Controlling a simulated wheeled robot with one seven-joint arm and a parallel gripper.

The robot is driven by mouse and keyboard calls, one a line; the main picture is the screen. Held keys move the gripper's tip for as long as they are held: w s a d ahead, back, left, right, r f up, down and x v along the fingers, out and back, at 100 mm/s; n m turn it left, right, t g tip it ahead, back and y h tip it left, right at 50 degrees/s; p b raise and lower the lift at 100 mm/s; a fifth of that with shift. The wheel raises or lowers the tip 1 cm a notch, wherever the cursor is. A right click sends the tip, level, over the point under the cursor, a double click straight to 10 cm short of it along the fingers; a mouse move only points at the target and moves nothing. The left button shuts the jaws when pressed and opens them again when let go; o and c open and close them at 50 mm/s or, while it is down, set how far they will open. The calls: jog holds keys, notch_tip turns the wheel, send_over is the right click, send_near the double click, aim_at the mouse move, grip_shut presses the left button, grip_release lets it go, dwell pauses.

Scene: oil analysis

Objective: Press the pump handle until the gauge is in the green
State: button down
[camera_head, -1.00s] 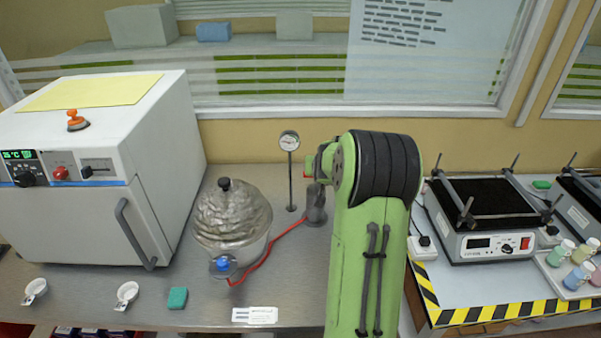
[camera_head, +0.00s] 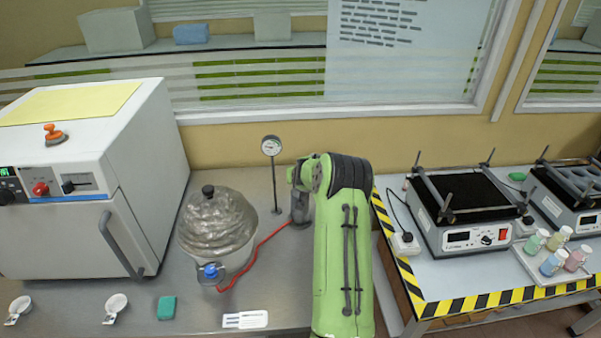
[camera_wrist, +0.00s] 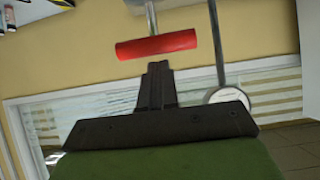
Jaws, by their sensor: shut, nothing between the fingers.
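The pump (camera_head: 299,207) is a dark grey body on the bench at the end of a red hose, partly behind my green arm. Its red bar handle (camera_wrist: 156,45) shows in the wrist view on a grey rod; the head view hides it. My gripper (camera_wrist: 158,68) is shut and empty, its tips close to the middle of the handle with a small gap showing in the picture. The needle is too small to read.
A foil-covered jar (camera_head: 217,225) with a blue fitting joins the hose, left of the pump. A white oven (camera_head: 65,225) stands farther left. White scoops, a teal block (camera_head: 167,307) and a label card lie at the front. A shaker (camera_head: 470,215) stands at right.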

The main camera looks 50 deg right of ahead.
jog(key=shift+f, duration=0.4)
notch_tip(320, 180, down, 4)
jog(key=b, duration=0.4)
jog(key=shift+s, duration=0.1)
jog(key=shift+a+r, duration=0.1)
jog(key=shift+r, duration=0.05)
jog(key=w+d+r+v, duration=0.1)
jog(key=r+v, duration=0.1)
jog(key=v, duration=1.1)
jog(key=shift+r, duration=0.25)
